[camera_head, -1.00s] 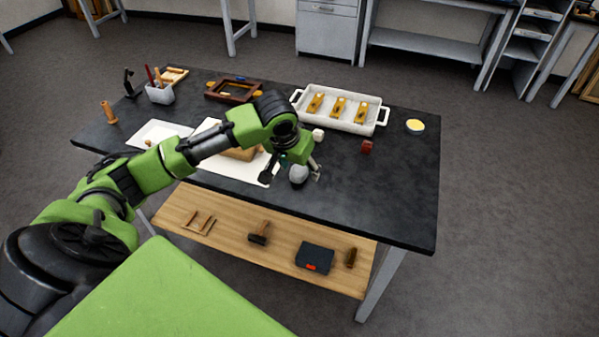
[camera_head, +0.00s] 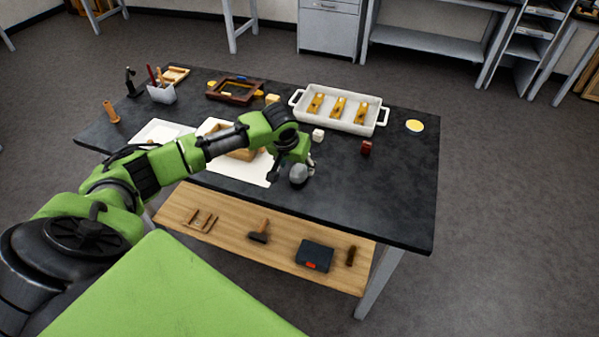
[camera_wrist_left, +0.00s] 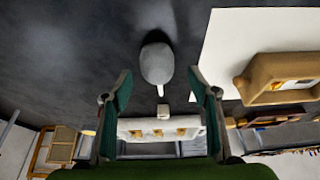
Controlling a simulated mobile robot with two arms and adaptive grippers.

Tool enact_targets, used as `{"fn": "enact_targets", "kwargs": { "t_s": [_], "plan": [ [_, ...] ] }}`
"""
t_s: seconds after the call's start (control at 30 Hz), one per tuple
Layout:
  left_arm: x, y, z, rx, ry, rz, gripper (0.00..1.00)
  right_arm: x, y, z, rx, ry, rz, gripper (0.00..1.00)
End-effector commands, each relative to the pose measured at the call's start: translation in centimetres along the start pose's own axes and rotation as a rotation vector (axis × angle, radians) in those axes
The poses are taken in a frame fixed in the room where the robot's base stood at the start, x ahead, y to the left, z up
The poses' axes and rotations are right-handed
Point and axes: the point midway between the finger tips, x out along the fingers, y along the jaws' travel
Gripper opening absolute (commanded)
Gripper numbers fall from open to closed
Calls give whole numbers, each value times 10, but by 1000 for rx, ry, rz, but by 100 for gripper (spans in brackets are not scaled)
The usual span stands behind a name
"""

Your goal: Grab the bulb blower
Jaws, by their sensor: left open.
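The bulb blower (camera_head: 299,174) is a grey rounded bulb on the dark tabletop near its front edge. In the left wrist view the bulb blower (camera_wrist_left: 157,62) shows a pale nozzle pointing down the picture, between and slightly beyond my fingertips. My left gripper (camera_head: 291,168) is right by the bulb in the head view, partly behind it. In the left wrist view my left gripper (camera_wrist_left: 159,82) is open, with a green-padded finger on each side and nothing clamped. Whether a finger touches the bulb cannot be told. My right gripper is in neither view.
A white tray (camera_head: 292,99) with several yellow-brown pieces stands behind. A tan frame (camera_wrist_left: 262,75) rests on a white sheet (camera_wrist_left: 225,40). The table's right front (camera_head: 385,205) is clear.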

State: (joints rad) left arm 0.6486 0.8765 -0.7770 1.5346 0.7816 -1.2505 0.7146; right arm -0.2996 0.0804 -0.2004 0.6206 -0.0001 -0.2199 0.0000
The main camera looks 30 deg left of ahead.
Motion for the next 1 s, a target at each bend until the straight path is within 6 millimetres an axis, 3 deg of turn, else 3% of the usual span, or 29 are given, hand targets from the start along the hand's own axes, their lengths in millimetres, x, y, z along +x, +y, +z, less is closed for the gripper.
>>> {"fn": "enact_targets", "kwargs": {
  "t_s": [0.1,0.3,0.57,0.6,0.73,0.77,1.0],
  "plan": [
    [14,4,0,-1,-3,1,54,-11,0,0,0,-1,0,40],
    [35,3,0,0,-1,0,54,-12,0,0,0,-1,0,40],
    [38,4,0,1,1,1,54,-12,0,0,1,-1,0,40],
    [38,3,0,1,0,1,52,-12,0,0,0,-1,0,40],
    [38,3,0,1,0,1,18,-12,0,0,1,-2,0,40],
    [38,3,0,1,0,1,13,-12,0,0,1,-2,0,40],
    [37,3,0,0,1,1,9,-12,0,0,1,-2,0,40]
  ]
}}
